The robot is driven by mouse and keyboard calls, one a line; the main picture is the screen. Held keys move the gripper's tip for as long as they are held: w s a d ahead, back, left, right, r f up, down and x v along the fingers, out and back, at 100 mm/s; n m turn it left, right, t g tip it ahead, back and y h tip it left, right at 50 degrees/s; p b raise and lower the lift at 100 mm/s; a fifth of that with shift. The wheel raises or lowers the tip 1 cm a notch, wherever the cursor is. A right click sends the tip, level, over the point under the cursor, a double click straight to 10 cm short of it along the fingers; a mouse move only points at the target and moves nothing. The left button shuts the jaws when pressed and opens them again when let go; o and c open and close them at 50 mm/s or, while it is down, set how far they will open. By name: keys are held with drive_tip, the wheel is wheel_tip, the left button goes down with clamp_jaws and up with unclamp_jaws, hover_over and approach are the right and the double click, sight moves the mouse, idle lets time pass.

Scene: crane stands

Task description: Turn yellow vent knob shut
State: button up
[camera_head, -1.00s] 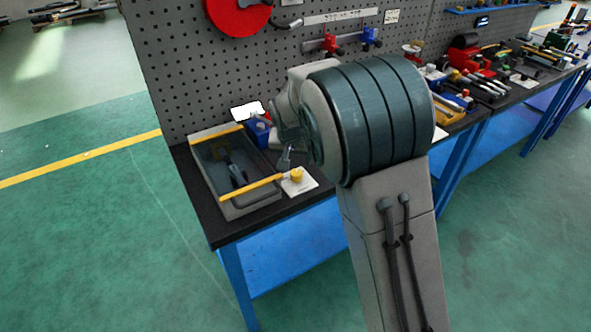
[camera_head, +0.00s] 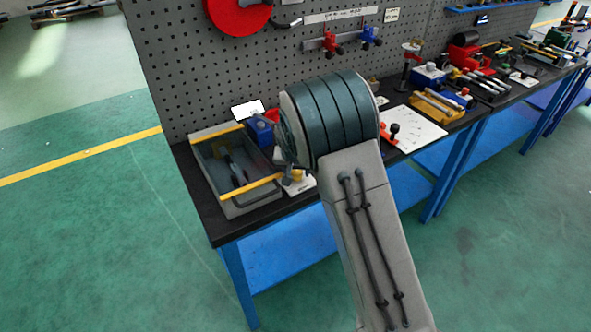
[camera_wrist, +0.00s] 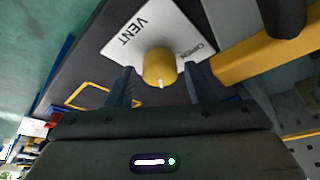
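The yellow vent knob (camera_wrist: 158,67) sits on a white plate (camera_wrist: 140,35) lettered VENT and OPEN. A small white mark shows on the knob's edge facing my gripper. In the head view the knob (camera_head: 297,175) is partly covered, beside the grey tray at the table's front. My gripper (camera_wrist: 159,74) is open, with one finger on each side of the knob in the wrist view. Gaps show between the fingers and the knob, and I cannot tell how high the fingertips are. In the head view my arm hides most of the gripper.
A grey tray (camera_head: 252,206) with yellow bars and dark tools stands just left of the knob. A blue bin (camera_head: 259,133) is behind it, against the pegboard (camera_head: 180,80). A white board (camera_head: 415,130) with red and black knobs lies to the right.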

drive_tip(key=c, duration=0.7)
drive_tip(key=shift+f+m+b, duration=0.1)
drive_tip(key=shift+m+b, duration=0.2)
drive_tip(key=shift+m, duration=0.1)
drive_tip(key=shift+m+h, duration=0.3)
drive_tip(key=shift+m, duration=0.1)
drive_tip(key=o, duration=1)
drive_tip(key=shift+r, duration=0.2)
drive_tip(key=b+v, duration=0.1)
drive_tip(key=v, duration=1.2)
drive_tip(key=shift+s+r+b, duration=0.1)
drive_tip(key=shift+r+b, duration=0.25)
